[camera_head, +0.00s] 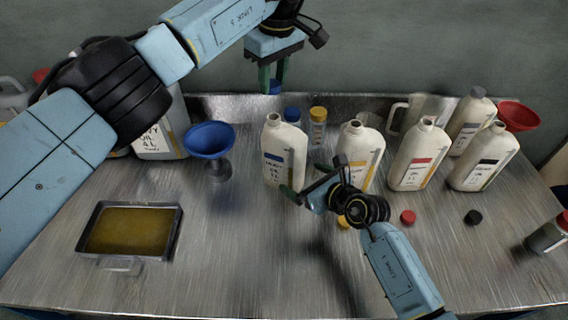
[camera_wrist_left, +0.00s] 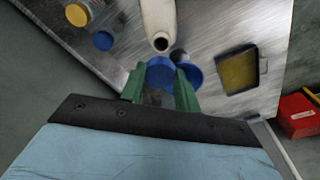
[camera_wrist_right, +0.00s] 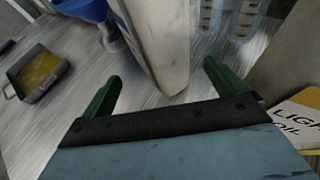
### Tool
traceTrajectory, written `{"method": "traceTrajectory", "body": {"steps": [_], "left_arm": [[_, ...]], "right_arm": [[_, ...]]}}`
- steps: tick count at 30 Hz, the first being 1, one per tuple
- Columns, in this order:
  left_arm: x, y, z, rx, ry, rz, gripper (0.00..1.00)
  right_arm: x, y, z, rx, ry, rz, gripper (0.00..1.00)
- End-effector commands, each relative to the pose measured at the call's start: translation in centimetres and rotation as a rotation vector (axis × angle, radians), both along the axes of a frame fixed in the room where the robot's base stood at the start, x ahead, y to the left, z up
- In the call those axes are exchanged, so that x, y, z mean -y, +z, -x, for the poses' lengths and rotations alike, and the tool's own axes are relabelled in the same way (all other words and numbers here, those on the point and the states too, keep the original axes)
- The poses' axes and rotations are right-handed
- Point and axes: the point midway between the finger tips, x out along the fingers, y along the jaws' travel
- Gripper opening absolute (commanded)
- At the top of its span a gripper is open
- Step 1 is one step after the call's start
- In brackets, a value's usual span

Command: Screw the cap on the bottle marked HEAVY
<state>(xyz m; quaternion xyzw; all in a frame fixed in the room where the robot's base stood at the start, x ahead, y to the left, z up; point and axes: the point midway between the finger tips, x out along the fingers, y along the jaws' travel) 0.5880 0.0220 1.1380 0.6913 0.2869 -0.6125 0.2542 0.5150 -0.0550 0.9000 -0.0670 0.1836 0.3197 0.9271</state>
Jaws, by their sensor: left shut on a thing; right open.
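The white bottle with a blue label (camera_head: 284,158), whose small print looks like HEAVY, stands upright with its neck uncapped. Its open mouth also shows in the left wrist view (camera_wrist_left: 161,43). My left gripper (camera_head: 273,80) is shut on a blue cap (camera_head: 274,88), held in the air apart from the bottle. The cap shows between the fingers in the left wrist view (camera_wrist_left: 160,72). My right gripper (camera_head: 314,178) is open low at the bottle's right side. In the right wrist view, the bottle (camera_wrist_right: 158,40) stands ahead between its spread fingers.
A yellow-labelled bottle (camera_head: 360,152) stands close to the right, then a red-labelled one (camera_head: 415,158) and a black-labelled one (camera_head: 482,160). A blue funnel (camera_head: 209,140) is to the left. An oil tray (camera_head: 170,250) lies front left. Red (camera_head: 408,217) and black (camera_head: 473,217) caps lie in front.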

Motion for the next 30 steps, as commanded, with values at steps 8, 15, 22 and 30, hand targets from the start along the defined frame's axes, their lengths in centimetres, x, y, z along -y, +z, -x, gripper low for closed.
{"method": "traceTrajectory", "body": {"steps": [8,15,22,30], "left_arm": [[0.0,0.0,0.0,0.000,0.000,0.000,0.11],[0.0,0.0,0.0,0.000,0.000,0.000,0.11],[0.0,0.0,0.0,0.000,0.000,0.000,0.11],[0.0,0.0,0.0,0.000,0.000,0.000,0.11]], "right_arm": [[-2.3,-1.5,-3.0,-0.001,0.001,-0.001,0.97],[-3.3,-2.2,-4.2,0.001,0.000,-0.001,0.97],[-3.5,-2.3,-4.4,0.001,0.000,-0.001,0.97],[-3.5,-2.3,-4.4,0.001,0.000,-0.001,0.82]]}}
